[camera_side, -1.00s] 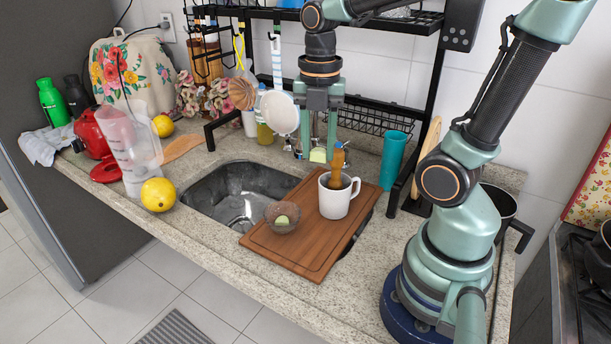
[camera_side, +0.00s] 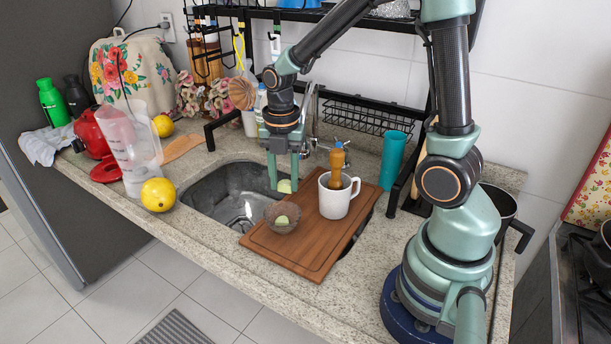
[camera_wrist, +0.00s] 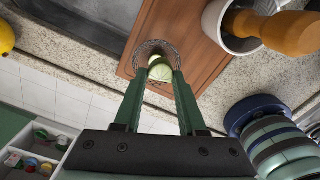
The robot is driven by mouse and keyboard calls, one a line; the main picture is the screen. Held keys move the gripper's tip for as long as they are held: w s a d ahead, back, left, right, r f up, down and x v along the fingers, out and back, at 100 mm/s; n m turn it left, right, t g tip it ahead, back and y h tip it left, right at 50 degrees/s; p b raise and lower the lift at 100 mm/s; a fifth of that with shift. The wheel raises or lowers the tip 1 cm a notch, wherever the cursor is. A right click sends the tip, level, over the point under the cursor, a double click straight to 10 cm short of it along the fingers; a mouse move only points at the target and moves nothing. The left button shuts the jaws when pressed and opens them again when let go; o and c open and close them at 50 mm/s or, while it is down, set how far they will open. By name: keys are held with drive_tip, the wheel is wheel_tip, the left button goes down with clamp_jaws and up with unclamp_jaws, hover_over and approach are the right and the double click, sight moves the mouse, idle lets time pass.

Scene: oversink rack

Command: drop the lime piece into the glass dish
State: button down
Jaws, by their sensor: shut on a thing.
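My gripper (camera_side: 284,184) is shut on a pale green lime piece (camera_side: 286,186), which shows between the fingertips in the wrist view (camera_wrist: 161,73). The glass dish (camera_side: 272,222) is a small clear bowl on the brown cutting board (camera_side: 300,258).
A white mug (camera_side: 334,203) with a wooden-handled tool (camera_side: 337,165) in it stands on the board, right of the dish. The sink (camera_side: 215,190) opens at the left. A lemon (camera_side: 158,195) and a clear pitcher (camera_side: 130,150) stand further left. A teal cup (camera_side: 392,160) stands behind right.

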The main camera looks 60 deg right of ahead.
sight(285, 192)
drive_tip(key=shift+f, duration=2.6)
drive_tip(key=shift+c, duration=2)
unclamp_jaws()
wheel_tip(285, 192, up, 12)
drive_tip(key=shift+r, duration=0.1)
